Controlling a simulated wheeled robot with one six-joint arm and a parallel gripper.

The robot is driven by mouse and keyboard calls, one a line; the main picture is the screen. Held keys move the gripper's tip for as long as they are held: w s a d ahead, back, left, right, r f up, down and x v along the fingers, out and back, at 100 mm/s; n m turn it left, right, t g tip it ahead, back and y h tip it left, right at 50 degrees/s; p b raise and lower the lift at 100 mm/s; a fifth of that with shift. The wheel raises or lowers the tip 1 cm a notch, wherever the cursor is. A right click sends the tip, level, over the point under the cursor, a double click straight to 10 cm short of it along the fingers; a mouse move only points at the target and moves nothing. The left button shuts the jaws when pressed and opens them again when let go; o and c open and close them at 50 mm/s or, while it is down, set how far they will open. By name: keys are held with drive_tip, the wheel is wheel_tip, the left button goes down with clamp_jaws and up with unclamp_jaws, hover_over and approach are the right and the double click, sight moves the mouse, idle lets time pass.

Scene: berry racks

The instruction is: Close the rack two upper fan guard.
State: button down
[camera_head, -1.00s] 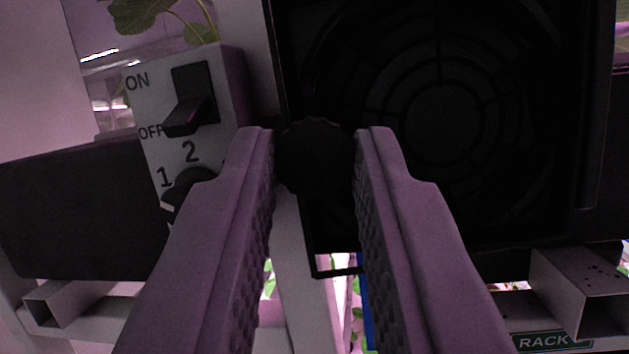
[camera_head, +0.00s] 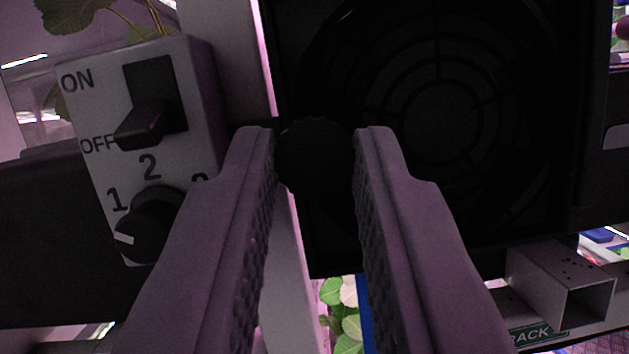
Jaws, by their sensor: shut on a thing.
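The black fan guard (camera_head: 520,130), a square frame with ring-shaped grille bars, fills the upper right of the view. A round dark knob (camera_head: 316,160) with a ridged rim sits at its left edge. My gripper (camera_head: 316,150) is shut on the knob, one finger on each side. The guard's upper edge is cut off by the picture. The dark tones hide whether the guard sits flush against the fan behind it.
A white control box (camera_head: 105,110) with an ON/OFF switch (camera_head: 150,125) and a numbered dial (camera_head: 150,225) stands close on the left. A metal bracket (camera_head: 565,280) and a green rack label (camera_head: 535,335) are at lower right. Leaves (camera_head: 345,315) show below.

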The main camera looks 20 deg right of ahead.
drive_tip(key=c, duration=1.3)
unclamp_jaws()
drive_tip(key=shift+w, duration=0.1)
drive_tip(key=v, duration=1.7)
drive_tip(key=shift+a+f, duration=0.1)
